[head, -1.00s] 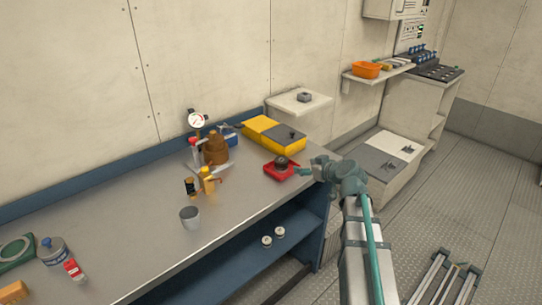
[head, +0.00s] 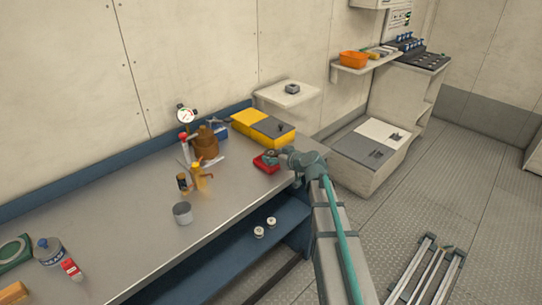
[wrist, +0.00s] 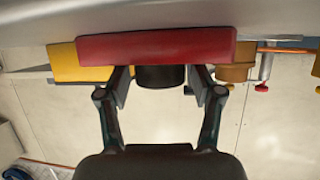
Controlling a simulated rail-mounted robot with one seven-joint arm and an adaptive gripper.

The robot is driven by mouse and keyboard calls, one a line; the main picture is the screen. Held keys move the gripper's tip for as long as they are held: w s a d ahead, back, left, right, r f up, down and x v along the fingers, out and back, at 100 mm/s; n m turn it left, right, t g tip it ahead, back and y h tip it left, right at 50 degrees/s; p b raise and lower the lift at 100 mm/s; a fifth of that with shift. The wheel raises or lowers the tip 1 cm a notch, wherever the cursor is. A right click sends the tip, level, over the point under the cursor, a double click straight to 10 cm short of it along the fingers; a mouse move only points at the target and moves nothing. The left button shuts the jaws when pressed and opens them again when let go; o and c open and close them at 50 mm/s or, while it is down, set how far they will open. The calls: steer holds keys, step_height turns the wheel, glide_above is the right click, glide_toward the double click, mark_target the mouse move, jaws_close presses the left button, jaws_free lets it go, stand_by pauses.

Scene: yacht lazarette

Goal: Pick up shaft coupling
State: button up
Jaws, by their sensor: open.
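The shaft coupling (wrist: 160,76) shows in the wrist view as a short dark cylinder against the red tray (wrist: 155,46). The picture is upside down there. In the head view the red tray (head: 265,166) sits on the workbench near its right end, and my gripper largely hides the coupling. My gripper (wrist: 161,88) is open, with one finger on each side of the coupling. Narrow gaps seem to show beside it; I cannot tell whether either finger touches.
The metal workbench (head: 130,235) holds a yellow case (head: 247,123), a brown stepped part (head: 205,143), a dial gauge (head: 187,116), an orange-yellow bottle (head: 197,176) and a grey cup (head: 183,213). A wall shelf (head: 287,96) is behind.

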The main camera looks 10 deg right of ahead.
steer(key=shift+x, duration=1.1)
steer(key=shift+c, duration=0.3)
steer(key=c, duration=1)
steer(key=shift+r, duration=0.3)
